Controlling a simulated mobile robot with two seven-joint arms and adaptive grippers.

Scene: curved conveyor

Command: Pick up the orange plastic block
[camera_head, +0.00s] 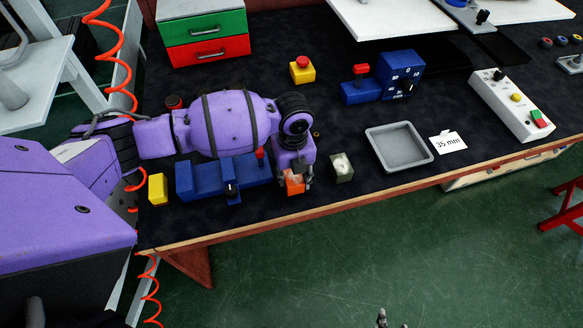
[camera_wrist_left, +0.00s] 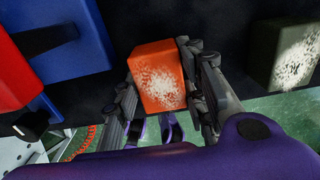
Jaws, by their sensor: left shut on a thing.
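The orange plastic block (camera_head: 294,186) is near the front edge of the dark table, under my left gripper (camera_head: 296,182). In the left wrist view the orange block (camera_wrist_left: 158,76) has a whitish speckled patch on its face. It sits between the two fingers of my left gripper (camera_wrist_left: 165,92), which are shut on it. I cannot tell whether the block is lifted off the table. The gripper covers part of the block in the head view. My right gripper (camera_head: 383,320) shows only as small tips at the bottom edge, and its state is unclear.
A blue fixture (camera_head: 207,180) stands close left of the block, with a yellow block (camera_head: 158,189) beyond it. A dark greenish block (camera_head: 342,169) stands close right. A grey tray (camera_head: 399,148) lies further right, beside a "35 mm" card (camera_head: 448,142). The table's front edge is near.

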